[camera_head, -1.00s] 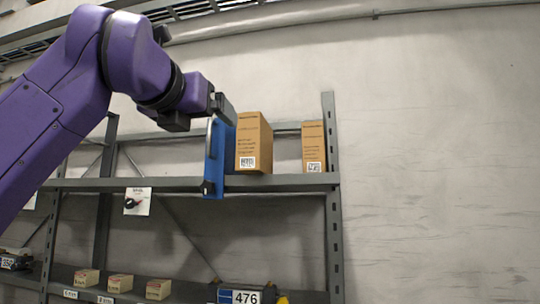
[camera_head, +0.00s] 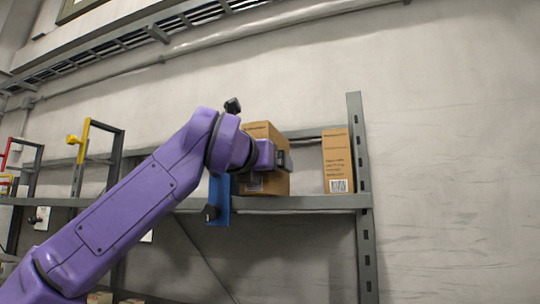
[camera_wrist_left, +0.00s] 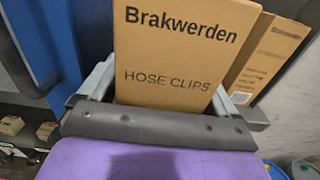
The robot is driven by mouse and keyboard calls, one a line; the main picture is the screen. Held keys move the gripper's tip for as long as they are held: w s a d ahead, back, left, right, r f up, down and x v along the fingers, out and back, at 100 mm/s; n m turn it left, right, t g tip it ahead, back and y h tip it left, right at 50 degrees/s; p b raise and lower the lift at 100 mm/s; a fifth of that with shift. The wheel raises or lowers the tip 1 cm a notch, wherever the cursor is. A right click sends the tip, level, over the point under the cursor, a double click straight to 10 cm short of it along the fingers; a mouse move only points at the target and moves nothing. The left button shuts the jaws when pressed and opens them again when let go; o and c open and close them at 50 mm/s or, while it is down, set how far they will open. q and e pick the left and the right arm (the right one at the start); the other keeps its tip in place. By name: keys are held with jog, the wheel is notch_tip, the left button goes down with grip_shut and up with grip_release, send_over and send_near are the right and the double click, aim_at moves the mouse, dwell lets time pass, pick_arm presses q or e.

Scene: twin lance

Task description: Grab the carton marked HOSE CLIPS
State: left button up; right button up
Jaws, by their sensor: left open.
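A brown carton printed "Brakwerden" and "HOSE CLIPS" (camera_wrist_left: 175,45) fills the middle of the left wrist view. In the head view this carton (camera_head: 262,130) stands upright on the upper shelf, partly hidden by my left arm. My left gripper (camera_wrist_left: 160,95) is open, with a finger on either side of the carton's lower part. I cannot tell whether the fingers touch it. The gripper (camera_head: 284,160) is in front of the carton in the head view. My right gripper is not in view.
Another brown carton (camera_head: 338,160) stands to the right, by the rack's upright post (camera_head: 362,200). A blue panel (camera_head: 218,200) is close on the left of the HOSE CLIPS carton. The shelf edge (camera_head: 310,202) runs below.

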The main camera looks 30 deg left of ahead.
pick_arm(q)
jog(key=shift+w+a+r, duration=0.15)
jog(key=shift+w, duration=0.4)
jog(key=shift+s, duration=0.55)
jog(key=shift+c, duration=0.9)
jog(key=shift+w, duration=0.2)
jog(key=c, duration=1.1)
